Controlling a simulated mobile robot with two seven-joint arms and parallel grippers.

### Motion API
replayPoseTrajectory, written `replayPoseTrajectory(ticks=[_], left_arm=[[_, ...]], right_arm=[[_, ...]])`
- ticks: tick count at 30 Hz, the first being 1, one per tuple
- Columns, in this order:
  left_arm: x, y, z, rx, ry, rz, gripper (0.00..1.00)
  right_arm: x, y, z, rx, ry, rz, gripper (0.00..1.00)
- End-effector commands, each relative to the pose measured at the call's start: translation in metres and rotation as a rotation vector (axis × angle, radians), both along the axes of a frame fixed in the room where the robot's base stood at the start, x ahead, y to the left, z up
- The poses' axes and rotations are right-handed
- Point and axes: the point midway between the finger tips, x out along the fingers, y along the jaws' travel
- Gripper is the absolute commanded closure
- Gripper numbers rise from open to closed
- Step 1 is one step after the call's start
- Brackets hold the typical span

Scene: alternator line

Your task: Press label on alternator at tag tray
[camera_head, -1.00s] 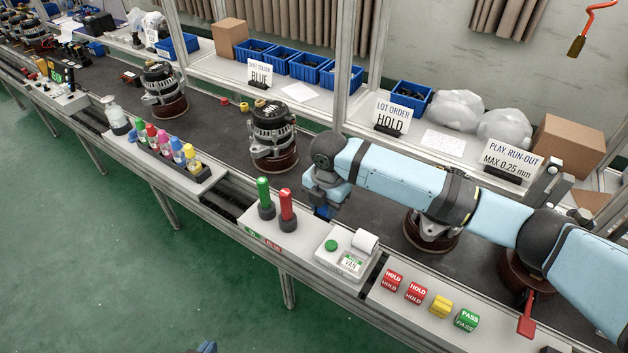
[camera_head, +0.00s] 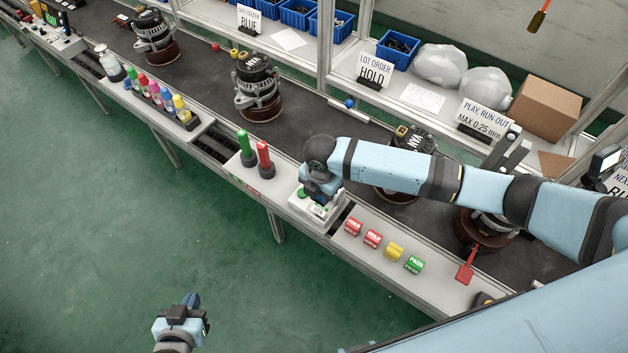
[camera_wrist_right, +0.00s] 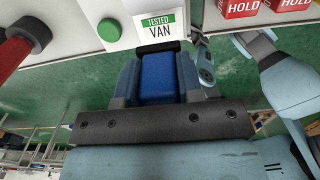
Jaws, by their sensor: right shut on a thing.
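The label (camera_wrist_right: 159,30), white with a green band reading "TESTED VAN", is at the fingertips of my right gripper (camera_wrist_right: 160,48) in the right wrist view. An alternator (camera_head: 257,85) stands upright on a brown round base on the dark line, left of the right arm. Another alternator (camera_head: 412,140) is partly hidden behind that arm. My left gripper (camera_head: 191,301) hangs over the green floor; its jaw gap is unclear.
Green and red marker-like sticks (camera_head: 263,157) stand just left of the printer. Red, yellow and green cubes (camera_head: 373,239) sit to its right. A rack of coloured bottles (camera_head: 165,98) is further left. A shelf with blue bins (camera_head: 397,48) and signs runs behind the line.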

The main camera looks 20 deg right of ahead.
Motion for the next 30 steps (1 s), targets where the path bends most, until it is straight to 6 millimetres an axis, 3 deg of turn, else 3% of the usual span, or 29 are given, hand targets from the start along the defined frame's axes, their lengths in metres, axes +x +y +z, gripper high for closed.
replayPoseTrajectory(ticks=[10, 16, 30], left_arm=[[0.005, 0.002, 0.004, 0.004, -0.010, -0.002, 1.00], [0.008, 0.002, 0.016, 0.006, -0.017, -0.002, 1.00], [0.003, 0.000, -0.011, 0.001, -0.004, -0.004, 1.00]], right_arm=[[0.000, 0.000, 0.000, 0.001, -0.001, -0.001, 0.83], [-0.001, 0.000, 0.003, -0.001, -0.001, 0.000, 0.83], [0.000, 0.000, -0.046, 0.001, -0.001, 0.001, 0.83]])
